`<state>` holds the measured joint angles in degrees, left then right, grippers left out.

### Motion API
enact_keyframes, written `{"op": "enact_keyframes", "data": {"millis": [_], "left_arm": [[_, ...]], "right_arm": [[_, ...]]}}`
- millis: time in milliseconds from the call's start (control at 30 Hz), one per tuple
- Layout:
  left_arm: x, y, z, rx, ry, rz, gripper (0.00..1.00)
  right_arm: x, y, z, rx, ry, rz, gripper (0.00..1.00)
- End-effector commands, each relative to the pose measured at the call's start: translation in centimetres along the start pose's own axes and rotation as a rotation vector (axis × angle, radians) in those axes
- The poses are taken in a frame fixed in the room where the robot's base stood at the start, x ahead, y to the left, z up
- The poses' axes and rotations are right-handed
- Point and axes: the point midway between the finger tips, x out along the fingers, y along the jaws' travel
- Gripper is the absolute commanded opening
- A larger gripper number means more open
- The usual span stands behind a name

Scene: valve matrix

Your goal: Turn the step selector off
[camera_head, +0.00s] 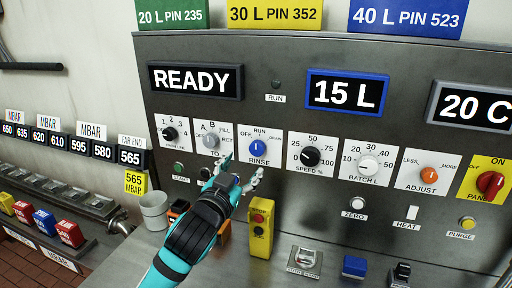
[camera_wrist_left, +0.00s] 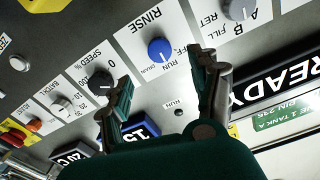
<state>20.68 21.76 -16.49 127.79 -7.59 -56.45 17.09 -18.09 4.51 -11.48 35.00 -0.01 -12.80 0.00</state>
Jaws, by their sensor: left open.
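A blue round knob (camera_head: 258,147) sits on a white plate in the upper row of the grey panel. Its plate reads RUN, DRAIN and RINSE, with an OFF partly hidden by a finger in the wrist view; no plate legibly says step selector. The knob's white mark seems to point to RUN. My left gripper (camera_head: 243,172) is open and empty, just below and in front of this knob in the head view. In the left wrist view the blue knob (camera_wrist_left: 160,51) shows between the two fingers (camera_wrist_left: 158,72), apparently apart from them. My right gripper is not in view.
A grey knob (camera_head: 211,141) and a black speed knob (camera_head: 310,156) flank the blue knob closely. A yellow box with a red button (camera_head: 261,226) stands below the gripper. A grey cup (camera_head: 154,211) stands left of my arm. Displays line the panel above.

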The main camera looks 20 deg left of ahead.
Motion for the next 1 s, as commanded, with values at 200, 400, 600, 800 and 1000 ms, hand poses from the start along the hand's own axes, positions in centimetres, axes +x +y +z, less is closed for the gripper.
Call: {"op": "enact_keyframes", "data": {"millis": [200, 400, 600, 800, 1000], "left_arm": [[4.9, -0.1, -0.2, 0.000, -0.001, 0.000, 0.62], [8.3, 0.0, -0.1, 0.001, -0.002, -0.001, 0.62], [9.9, 0.0, 0.0, 0.000, -0.001, 0.000, 0.62], [10.2, 0.1, 0.1, 0.000, -0.001, 0.001, 0.62], [10.1, 0.1, 0.1, 0.000, -0.001, 0.001, 0.52]], "right_arm": [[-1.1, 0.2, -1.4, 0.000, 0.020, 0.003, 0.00], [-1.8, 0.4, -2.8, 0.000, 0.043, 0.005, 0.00], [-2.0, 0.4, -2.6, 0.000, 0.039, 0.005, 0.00], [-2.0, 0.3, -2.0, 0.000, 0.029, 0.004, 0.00], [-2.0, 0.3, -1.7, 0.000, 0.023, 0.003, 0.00]]}}
